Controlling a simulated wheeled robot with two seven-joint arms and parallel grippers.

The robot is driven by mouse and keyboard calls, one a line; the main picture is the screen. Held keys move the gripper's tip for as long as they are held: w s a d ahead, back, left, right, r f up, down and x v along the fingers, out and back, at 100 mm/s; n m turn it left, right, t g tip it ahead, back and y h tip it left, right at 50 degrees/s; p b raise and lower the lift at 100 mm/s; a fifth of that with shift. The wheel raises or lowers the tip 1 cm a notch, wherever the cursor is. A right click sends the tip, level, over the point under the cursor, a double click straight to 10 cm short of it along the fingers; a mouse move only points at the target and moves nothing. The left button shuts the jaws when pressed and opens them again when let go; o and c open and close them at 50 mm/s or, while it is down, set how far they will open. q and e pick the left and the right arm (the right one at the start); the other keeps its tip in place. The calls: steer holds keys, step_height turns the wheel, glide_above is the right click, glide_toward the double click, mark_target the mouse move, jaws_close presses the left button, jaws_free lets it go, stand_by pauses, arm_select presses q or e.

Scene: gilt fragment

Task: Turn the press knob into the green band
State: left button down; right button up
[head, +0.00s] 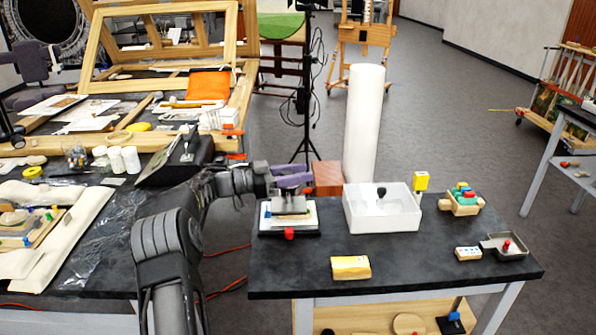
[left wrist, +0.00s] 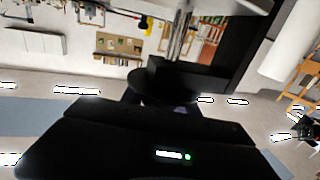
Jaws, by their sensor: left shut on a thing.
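The press (head: 289,207) stands at the left end of the dark table, a grey block over a pale plate on a black base. A small red part (head: 289,235) sits at its front. My left gripper (head: 292,188) is right above the press, shut at its top, where the press knob is. The knob is hidden by the gripper in the head view, and I cannot make out its turn angle. No green band is visible. The left wrist view shows mostly dark, close shapes and metal rods (left wrist: 180,38). My right gripper is out of view.
A white open box (head: 382,213) stands close to the right of the press, with a brick-coloured block (head: 327,178) behind. A yellow block (head: 350,268) lies in front. A metal tray (head: 505,247) is at the right. The table's front middle is mostly clear.

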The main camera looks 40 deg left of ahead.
arm_select(q)
steer(key=shift+d+r+m+g+h, duration=0.1)
steer(key=shift+r+m+g+h, duration=0.1)
steer(key=shift+m+g+h, duration=0.2)
steer(key=c, duration=0.9)
jaws_free()
steer(key=shift+f, duration=0.1)
steer(key=shift+s+a, duration=0.25)
steer(key=shift+a, duration=0.05)
steer(key=shift+v, duration=3.5)
